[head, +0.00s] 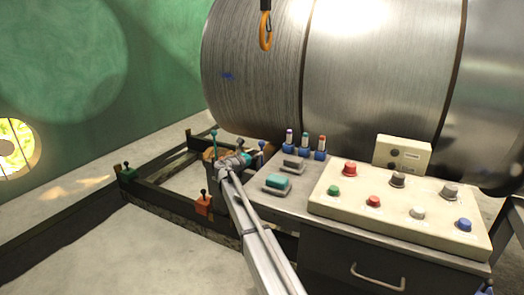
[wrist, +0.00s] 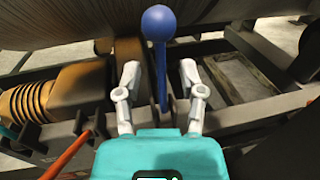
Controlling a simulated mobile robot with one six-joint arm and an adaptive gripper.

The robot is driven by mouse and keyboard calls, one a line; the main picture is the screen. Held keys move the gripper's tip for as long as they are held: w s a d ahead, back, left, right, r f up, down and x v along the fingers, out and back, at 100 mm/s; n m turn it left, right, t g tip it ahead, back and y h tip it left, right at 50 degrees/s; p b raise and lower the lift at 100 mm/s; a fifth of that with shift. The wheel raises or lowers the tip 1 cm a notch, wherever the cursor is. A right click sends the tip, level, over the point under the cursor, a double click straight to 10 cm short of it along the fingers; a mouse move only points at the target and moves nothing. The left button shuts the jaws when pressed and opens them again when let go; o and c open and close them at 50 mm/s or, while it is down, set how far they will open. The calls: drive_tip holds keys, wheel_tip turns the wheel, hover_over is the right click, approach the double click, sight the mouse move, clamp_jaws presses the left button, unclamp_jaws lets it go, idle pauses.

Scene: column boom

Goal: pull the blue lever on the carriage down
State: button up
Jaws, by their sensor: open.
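The blue lever (wrist: 158,24) stands upright in the wrist view, a round knob on a thin blue rod. My gripper (wrist: 160,68) is open, with one finger on each side of the rod, below the knob. Neither finger visibly touches it. I cannot tell whether the rod is fully between the fingertips or just beyond them. In the head view the blue lever (head: 261,146) is small, just right of my gripper (head: 247,157), by the dark frame under the large metal drum. The carriage is partly hidden by my arm there.
A teal lever (head: 213,134) stands left of my gripper. An orange lever (wrist: 68,155) and a ribbed brown part (wrist: 30,102) lie left in the wrist view. A control desk (head: 400,212) with buttons stands right of my arm. A hook (head: 265,32) hangs above.

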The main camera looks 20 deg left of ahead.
sight(262, 149)
drive_tip(key=shift+x, duration=2.4)
clamp_jaws()
